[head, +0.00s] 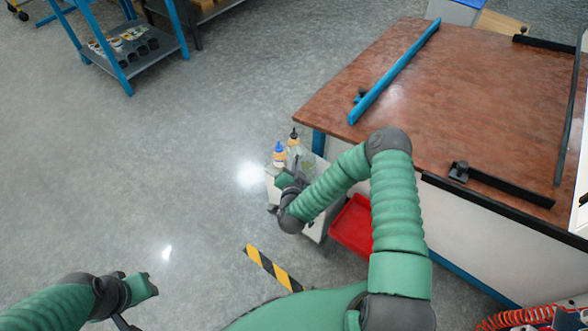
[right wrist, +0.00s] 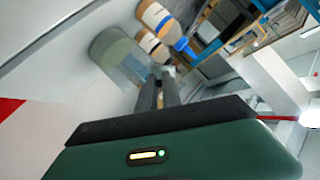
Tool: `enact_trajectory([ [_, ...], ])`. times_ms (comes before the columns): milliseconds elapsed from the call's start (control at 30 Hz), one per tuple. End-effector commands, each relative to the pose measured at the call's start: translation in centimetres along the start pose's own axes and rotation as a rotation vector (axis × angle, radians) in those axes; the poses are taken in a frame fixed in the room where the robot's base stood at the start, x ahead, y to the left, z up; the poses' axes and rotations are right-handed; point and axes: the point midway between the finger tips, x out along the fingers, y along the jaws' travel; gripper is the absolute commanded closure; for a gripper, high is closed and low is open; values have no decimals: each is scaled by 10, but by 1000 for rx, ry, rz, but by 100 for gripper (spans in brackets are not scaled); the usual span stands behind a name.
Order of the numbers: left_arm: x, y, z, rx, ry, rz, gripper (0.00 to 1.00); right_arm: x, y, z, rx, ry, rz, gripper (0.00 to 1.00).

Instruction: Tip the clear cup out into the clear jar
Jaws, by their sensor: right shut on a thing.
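My right gripper (head: 278,200) is over the small white cart beside the workbench, partly hidden by my own wrist. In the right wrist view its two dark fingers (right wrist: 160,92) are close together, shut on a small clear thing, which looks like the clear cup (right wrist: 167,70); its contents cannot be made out. A clear jar (right wrist: 120,58) with a grey-green end stands just left of the fingertips, apart from them as far as I can see.
Two bottles, one blue-capped (head: 279,155) and one dark-capped (head: 294,142), stand close to my right gripper on the cart. A red bin (head: 352,226) is right of it. The brown-topped workbench (head: 455,95) lies beyond. Floor on the left is clear.

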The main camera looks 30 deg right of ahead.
Motion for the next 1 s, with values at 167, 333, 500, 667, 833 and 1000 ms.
enact_trajectory([
  [167,23,0,6,0,0,0,65,2,6,3,108,1,-44,100],
  [333,40,0,9,0,0,0,65,2,7,3,203,0,-83,100],
  [500,56,0,13,0,0,0,65,0,10,-1,399,2,-166,100],
  [667,71,0,17,0,0,0,65,-2,12,-6,612,1,-256,100],
  [833,82,0,19,0,0,0,65,-4,13,-10,770,0,-322,100],
  [1000,84,0,20,0,0,0,65,-5,12,-13,833,-1,-348,100],
])
